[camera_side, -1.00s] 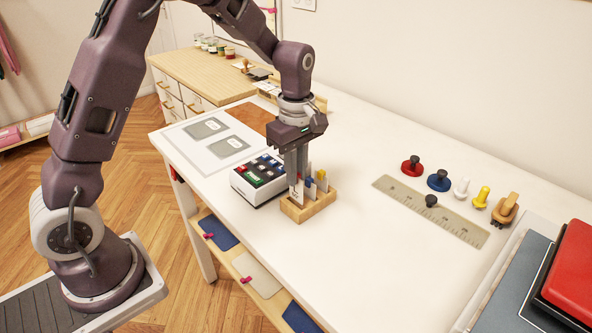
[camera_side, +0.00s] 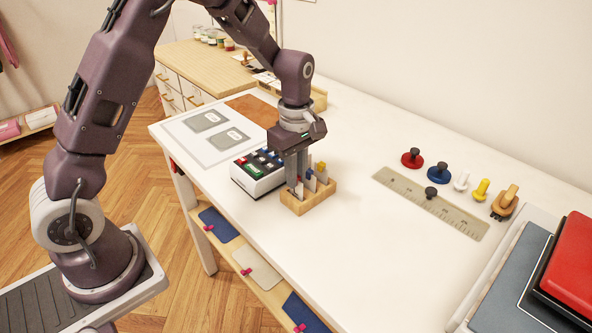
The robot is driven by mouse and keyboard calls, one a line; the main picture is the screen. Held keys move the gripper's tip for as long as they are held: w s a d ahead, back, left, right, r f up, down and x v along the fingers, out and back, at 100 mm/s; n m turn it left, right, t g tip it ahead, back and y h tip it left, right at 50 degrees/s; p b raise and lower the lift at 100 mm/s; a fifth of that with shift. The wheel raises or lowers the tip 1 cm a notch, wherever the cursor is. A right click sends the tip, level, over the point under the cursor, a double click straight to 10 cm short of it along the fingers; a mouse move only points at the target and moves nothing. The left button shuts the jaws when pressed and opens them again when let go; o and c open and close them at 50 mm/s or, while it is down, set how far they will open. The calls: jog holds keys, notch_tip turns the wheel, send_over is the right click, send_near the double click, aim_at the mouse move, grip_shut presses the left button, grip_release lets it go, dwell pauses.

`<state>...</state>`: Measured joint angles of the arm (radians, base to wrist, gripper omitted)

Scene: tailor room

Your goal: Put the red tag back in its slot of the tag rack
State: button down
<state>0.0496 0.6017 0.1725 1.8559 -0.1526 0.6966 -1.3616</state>
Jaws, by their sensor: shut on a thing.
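The wooden tag rack (camera_side: 308,204) stands on the white table, with upright tags in it. One tag with a blue tab (camera_side: 309,175) and one with a yellow tab (camera_side: 321,167) show to the right of my fingers. My gripper (camera_side: 297,180) points straight down over the left part of the rack and is shut on the red tag (camera_side: 298,191). The tag is upright, its pale lower part at the rack's left slot. The fingers hide most of its red top. I cannot tell how deep its lower edge sits in the slot.
A white box with coloured pieces (camera_side: 257,176) stands close to the left of the rack. A ruler (camera_side: 430,203), several knobbed stamps (camera_side: 438,173) and a red-topped press (camera_side: 570,270) lie to the right. The table between rack and ruler is clear.

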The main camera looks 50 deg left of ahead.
jog(key=shift+f, duration=0.1)
jog(key=c, duration=1.4)
grip_release()
jog(key=shift+o, duration=0.2)
notch_tip(320, 180, up, 7)
jog(key=shift+r, duration=0.1)
